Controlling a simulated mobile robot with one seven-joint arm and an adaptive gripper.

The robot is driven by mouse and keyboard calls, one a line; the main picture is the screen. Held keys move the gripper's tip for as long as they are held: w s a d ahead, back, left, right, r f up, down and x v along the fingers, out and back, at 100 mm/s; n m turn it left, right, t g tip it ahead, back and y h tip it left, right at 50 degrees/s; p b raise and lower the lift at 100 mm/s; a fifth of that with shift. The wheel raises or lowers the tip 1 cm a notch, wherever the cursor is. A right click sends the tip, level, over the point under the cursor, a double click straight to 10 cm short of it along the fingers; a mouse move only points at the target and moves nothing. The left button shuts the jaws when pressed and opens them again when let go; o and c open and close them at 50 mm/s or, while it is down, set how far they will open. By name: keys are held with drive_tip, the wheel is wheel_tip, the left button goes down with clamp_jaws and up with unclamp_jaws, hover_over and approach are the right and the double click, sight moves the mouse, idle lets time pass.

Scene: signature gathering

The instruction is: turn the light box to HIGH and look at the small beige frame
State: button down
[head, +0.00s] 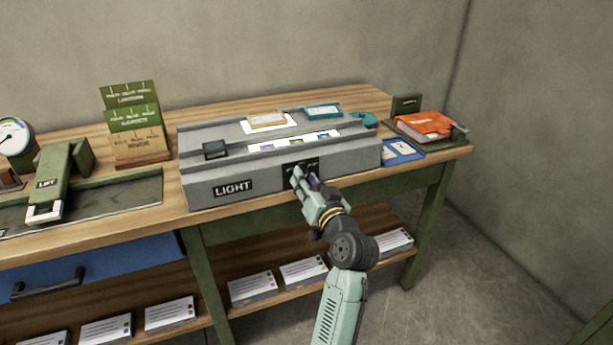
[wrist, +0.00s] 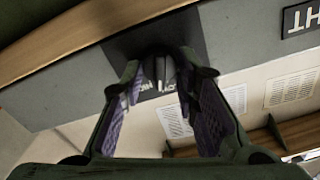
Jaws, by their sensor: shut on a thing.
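The grey light box (head: 212,185) stands on the workbench with a LIGHT label on its front. On its front face is a dark switch plate (head: 301,163). My gripper (head: 303,178) is at this plate. In the wrist view, my gripper (wrist: 160,85) has its fingers around a dark knob (wrist: 157,62) and is shut on it. The lettering on the plate is partly hidden, so I cannot read the knob's setting. The small beige frame (head: 267,119) lies on top of the box, over a brightly lit white panel (head: 283,127).
A teal frame (head: 323,111) lies right of the beige one. A lit strip (head: 293,142) holds small slides. An orange-red book (head: 424,125) and blue card (head: 402,151) are at the right. Green file cards (head: 135,120) and a green press (head: 58,175) stand left.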

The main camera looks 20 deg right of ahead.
drive_tip(key=m+p, duration=0.3)
drive_tip(key=m, duration=0.2)
drive_tip(key=shift+m, duration=0.3)
idle(0.4)
drive_tip(key=c, duration=1.2)
unclamp_jaws()
drive_tip(key=shift+c, duration=0.2)
drive_tip(key=s, duration=1.2)
drive_tip(key=shift+d, duration=0.25)
